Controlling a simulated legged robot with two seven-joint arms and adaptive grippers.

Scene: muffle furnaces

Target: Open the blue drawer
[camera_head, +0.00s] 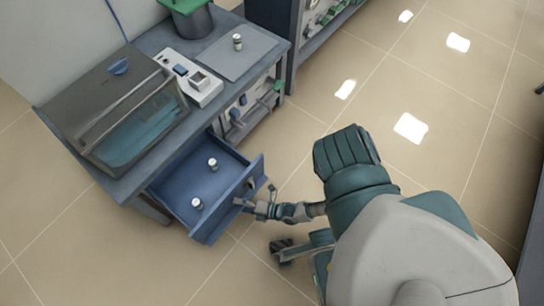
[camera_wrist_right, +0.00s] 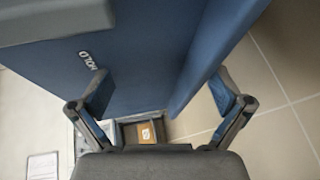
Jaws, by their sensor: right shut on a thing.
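The blue drawer (camera_head: 178,181) is pulled out from under the worktop and stands wide open. Two small white-topped containers (camera_head: 213,164) stand inside it. My right gripper (camera_head: 250,206) is at the outer face of the drawer front, shut on it. In the right wrist view, the fingers of my right gripper (camera_wrist_right: 163,92) lie either side of the blue drawer front (camera_wrist_right: 150,50), which carries white lettering. The exact contact is hard to make out. My left gripper is not in view.
A worktop (camera_head: 225,121) holds a glass-fronted box (camera_head: 115,110), a white device (camera_head: 190,80) and a grey plate (camera_head: 233,62) with a small container on it. A green-topped pot (camera_head: 196,20) stands at the back. Tiled floor (camera_head: 440,85) is open to the right.

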